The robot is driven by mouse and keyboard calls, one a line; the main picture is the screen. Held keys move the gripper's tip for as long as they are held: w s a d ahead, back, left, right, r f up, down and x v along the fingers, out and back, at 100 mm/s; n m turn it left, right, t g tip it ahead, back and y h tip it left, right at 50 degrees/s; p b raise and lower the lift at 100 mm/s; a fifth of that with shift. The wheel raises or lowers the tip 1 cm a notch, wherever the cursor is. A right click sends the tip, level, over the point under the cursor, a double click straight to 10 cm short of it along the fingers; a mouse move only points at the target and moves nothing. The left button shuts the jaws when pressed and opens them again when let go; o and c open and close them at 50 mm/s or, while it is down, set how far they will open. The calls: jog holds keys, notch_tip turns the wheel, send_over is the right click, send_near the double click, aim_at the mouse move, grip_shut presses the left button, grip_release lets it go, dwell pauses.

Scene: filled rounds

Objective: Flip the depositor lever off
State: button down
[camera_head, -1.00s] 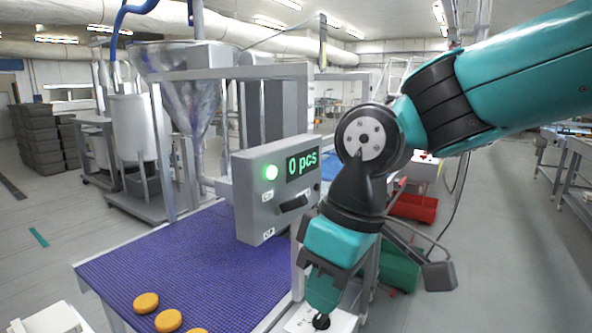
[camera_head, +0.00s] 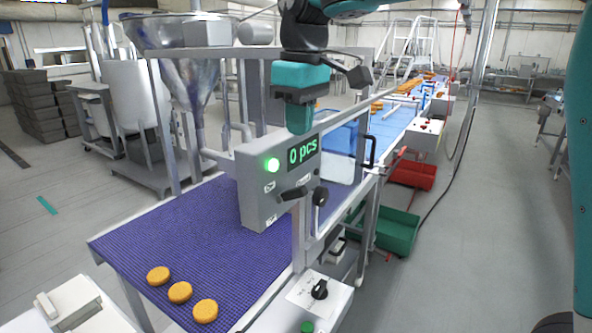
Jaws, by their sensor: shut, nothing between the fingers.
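The grey control box (camera_head: 252,205) stands beside the purple belt, with a lit green lamp (camera_head: 272,164) and a display (camera_head: 303,151) reading "0 pcs". A short black lever (camera_head: 292,194) sticks out of its front face, slanting slightly up to the right; its small labels are too small to read. Just right of it is a black ball knob (camera_head: 320,195) on a thin upright stem. Which of these is the depositor lever I cannot tell for sure. My gripper (camera_head: 299,130) is shut and empty, pointing down in front of the box's upper edge, above the lever and apart from it.
The purple belt (camera_head: 190,240) carries several orange rounds (camera_head: 180,292) near its front. A steel hopper (camera_head: 190,75) stands behind. A white switch box (camera_head: 325,300) with a black rotary knob (camera_head: 320,289) is below right. Green (camera_head: 397,231) and red (camera_head: 411,173) crates sit on the floor.

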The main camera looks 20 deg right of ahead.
aim_at(295, 189)
jog(key=f+p, duration=0.1)
jog(key=f, duration=0.3)
jog(key=f+p, duration=0.1)
jog(key=f, duration=0.4)
jog(key=shift+w+a+f, duration=0.2)
jog(key=shift+f, duration=0.1)
